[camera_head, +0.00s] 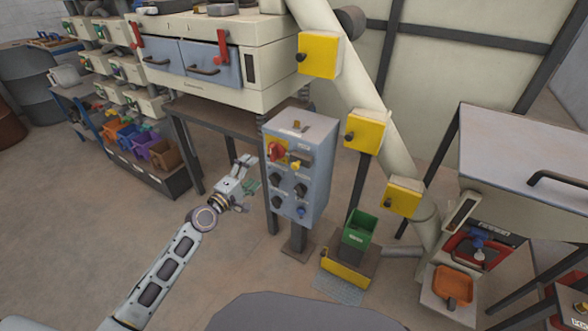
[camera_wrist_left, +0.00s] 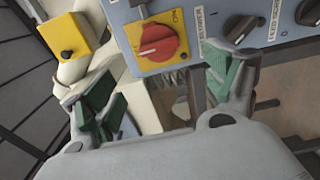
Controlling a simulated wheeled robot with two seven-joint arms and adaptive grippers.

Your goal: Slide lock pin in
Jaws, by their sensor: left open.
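I cannot tell for sure which part is the lock pin. Yellow boxes with black knobs sit along the slanted pipe: an upper one (camera_head: 319,56), a middle one (camera_head: 365,131) and a lower one (camera_head: 404,198). A yellow box with a black knob also shows at upper left in the left wrist view (camera_wrist_left: 75,42). My left gripper (camera_head: 249,184) is open and empty, just left of the grey-blue control box (camera_head: 313,134). In the left wrist view, its green-padded fingers (camera_wrist_left: 160,98) are spread below the box's red rotary switch (camera_wrist_left: 158,42). My right gripper is out of view.
The cream machine (camera_head: 270,35) with blue doors and red handles stands behind. A green bin (camera_head: 359,231) stands on a yellow-fronted base at right of the control box. An orange tray (camera_head: 453,286) is at lower right. The floor left of my arm is clear.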

